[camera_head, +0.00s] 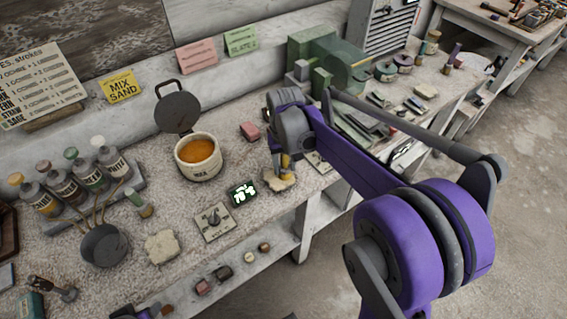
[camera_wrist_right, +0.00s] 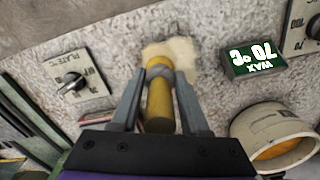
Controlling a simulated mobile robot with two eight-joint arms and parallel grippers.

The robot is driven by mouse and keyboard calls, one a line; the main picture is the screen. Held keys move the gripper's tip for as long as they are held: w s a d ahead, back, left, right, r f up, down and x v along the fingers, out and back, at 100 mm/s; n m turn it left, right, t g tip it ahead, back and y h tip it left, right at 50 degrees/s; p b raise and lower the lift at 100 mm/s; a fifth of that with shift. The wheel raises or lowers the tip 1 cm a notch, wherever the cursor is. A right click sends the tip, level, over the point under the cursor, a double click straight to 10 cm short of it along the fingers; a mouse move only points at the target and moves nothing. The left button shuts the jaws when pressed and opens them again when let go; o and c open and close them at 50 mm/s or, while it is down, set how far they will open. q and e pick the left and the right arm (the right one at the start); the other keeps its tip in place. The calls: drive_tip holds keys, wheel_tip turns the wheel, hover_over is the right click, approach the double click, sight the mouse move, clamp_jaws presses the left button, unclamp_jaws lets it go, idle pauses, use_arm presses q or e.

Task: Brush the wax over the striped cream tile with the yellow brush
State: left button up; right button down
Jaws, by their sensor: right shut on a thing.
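My right gripper (camera_head: 284,156) is shut on the yellow brush (camera_head: 286,171), which points down over a cream tile (camera_head: 279,183) on the bench. In the right wrist view the brush (camera_wrist_right: 158,105) stands between the fingers (camera_wrist_right: 158,88), and the tile (camera_wrist_right: 180,52) shows behind its lower end. I cannot tell if the bristles touch the tile, and I make out no stripes. Another cream tile (camera_head: 162,247) lies nearer the front left. The pot of orange wax (camera_head: 198,152) stands open at the back. A purple and dark part, perhaps my left gripper (camera_head: 146,313), shows at the bottom edge.
A green wax display reading 70 °C (camera_head: 243,194) and a dial box (camera_head: 214,222) stand left of the brush. A pink block (camera_head: 250,131) lies behind it. Several bottles (camera_head: 82,175) and a grey pan (camera_head: 105,245) occupy the left.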

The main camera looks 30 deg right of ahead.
drive_tip(key=shift+w, duration=0.1)
drive_tip(key=shift+w+a, duration=0.15)
drive_tip(key=shift+w, duration=1.65)
drive_tip(key=shift+s+r+p, duration=0.5)
drive_tip(key=shift+s+r, duration=0.2)
drive_tip(key=shift+s, duration=0.25)
drive_tip(key=shift+r, duration=0.1)
drive_tip(key=shift+r+p, duration=0.75)
drive_tip(key=shift+r, duration=0.45)
